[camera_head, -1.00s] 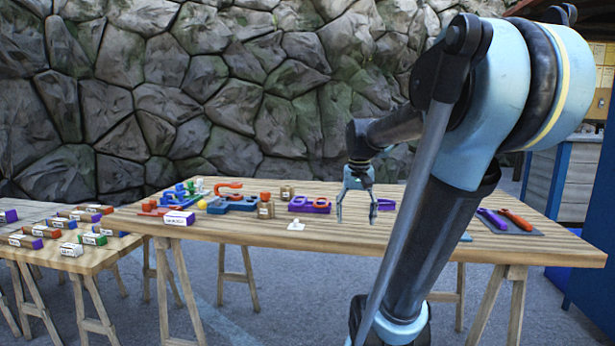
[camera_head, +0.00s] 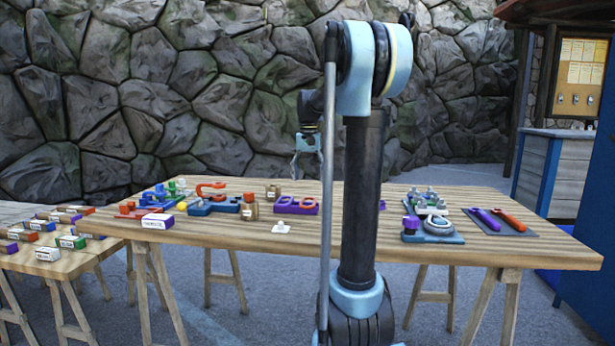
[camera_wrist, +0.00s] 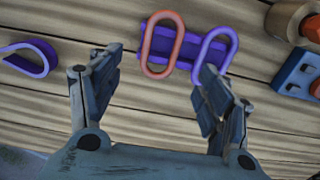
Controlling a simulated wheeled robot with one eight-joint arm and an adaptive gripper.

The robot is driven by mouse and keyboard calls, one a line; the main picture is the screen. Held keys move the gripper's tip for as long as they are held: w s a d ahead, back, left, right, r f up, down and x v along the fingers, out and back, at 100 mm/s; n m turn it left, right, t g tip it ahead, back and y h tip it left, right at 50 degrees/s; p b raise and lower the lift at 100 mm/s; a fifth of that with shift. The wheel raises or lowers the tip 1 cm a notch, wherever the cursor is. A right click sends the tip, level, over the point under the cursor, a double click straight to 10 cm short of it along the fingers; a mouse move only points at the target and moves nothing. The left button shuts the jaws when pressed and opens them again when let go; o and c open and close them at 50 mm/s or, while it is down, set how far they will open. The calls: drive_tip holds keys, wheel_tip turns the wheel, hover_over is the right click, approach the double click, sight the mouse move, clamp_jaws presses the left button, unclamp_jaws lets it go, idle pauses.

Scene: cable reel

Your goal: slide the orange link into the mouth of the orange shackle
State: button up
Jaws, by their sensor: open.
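The orange link (camera_wrist: 150,48) is an upright oval ring in a purple rack (camera_wrist: 188,26), beside a purple link (camera_wrist: 226,44), in the wrist view. In the head view the rack (camera_head: 283,209) stands mid-table, too small to separate the links clearly. An orange-red U-shaped piece, which looks like the orange shackle (camera_head: 201,187), is at the blue fixture (camera_head: 201,209) left of the rack. In the head view my gripper (camera_head: 307,168) hangs above and behind the rack.
A small white piece (camera_head: 281,227) lies in front. Right of my arm are a blue device (camera_head: 432,237) and a dark mat (camera_head: 528,232) with purple and orange tools. In the wrist view a purple loop (camera_wrist: 40,62) lies left.

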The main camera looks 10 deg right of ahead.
drive_tip(key=shift+a+f, duration=0.1)
drive_tip(key=shift+f, duration=4.15)
drive_tip(key=c, duration=1.4)
drive_tip(key=shift+r, duration=3.55)
drive_tip(key=shift+c, duration=0.2)
drive_tip(key=shift+w+a, duration=0.1)
drive_tip(key=shift+a, duration=0.05)
